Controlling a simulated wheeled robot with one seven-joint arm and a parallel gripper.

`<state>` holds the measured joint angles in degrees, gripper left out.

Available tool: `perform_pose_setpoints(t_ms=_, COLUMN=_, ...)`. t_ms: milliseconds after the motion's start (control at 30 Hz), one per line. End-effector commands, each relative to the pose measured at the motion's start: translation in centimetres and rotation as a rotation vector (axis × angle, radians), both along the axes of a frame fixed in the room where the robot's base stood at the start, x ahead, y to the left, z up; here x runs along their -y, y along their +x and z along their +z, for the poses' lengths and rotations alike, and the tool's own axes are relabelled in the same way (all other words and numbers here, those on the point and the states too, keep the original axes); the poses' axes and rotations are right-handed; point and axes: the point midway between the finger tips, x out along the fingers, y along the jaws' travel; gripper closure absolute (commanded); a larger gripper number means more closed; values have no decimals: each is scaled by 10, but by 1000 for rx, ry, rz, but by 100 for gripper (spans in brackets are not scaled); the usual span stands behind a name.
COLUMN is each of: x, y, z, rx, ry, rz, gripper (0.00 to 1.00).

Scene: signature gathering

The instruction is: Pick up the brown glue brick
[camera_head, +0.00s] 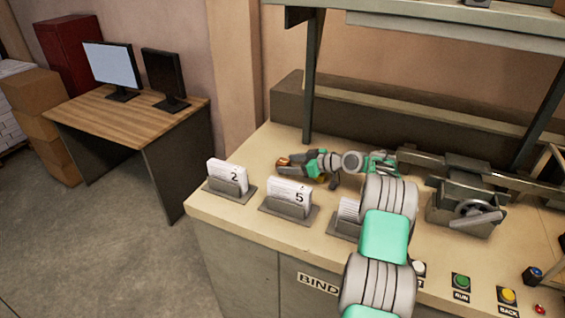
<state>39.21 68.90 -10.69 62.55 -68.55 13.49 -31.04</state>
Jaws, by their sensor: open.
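A small brown piece (283,161), which looks like the brown glue brick, shows at the back of the cream bench top, right at the tip of my gripper. My gripper (296,161) is low over the bench behind the card holders, pointing left. Its jaws are open, but the fingers are small here. I cannot tell whether the brick lies between them or just beyond them. My arm reaches in from the bottom and bends left, hiding part of the bench. A small yellow bit shows just under the gripper.
Paper holders marked 2 (228,178) and 5 (289,197) stand along the bench front, with a third holder (345,222) partly behind my arm. A clamp machine (466,207) stands right. A shelf post (311,80) rises behind the gripper. Buttons (461,283) line the front right.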

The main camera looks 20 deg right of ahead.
Motion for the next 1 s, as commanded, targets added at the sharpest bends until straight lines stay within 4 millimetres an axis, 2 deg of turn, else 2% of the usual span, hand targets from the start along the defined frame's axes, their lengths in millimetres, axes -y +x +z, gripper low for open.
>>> perform_pose_setpoints(t_ms=100, x=1, y=0, z=-1, rx=0, ry=0, rz=-1, gripper=35)
perform_pose_setpoints(t_ms=900, x=0, y=0, z=0, rx=-1, ry=1, rz=0, gripper=100)
perform_pose_setpoints(t_ms=1000, x=1, y=0, z=0, rx=0, ry=0, rz=-1, gripper=100)
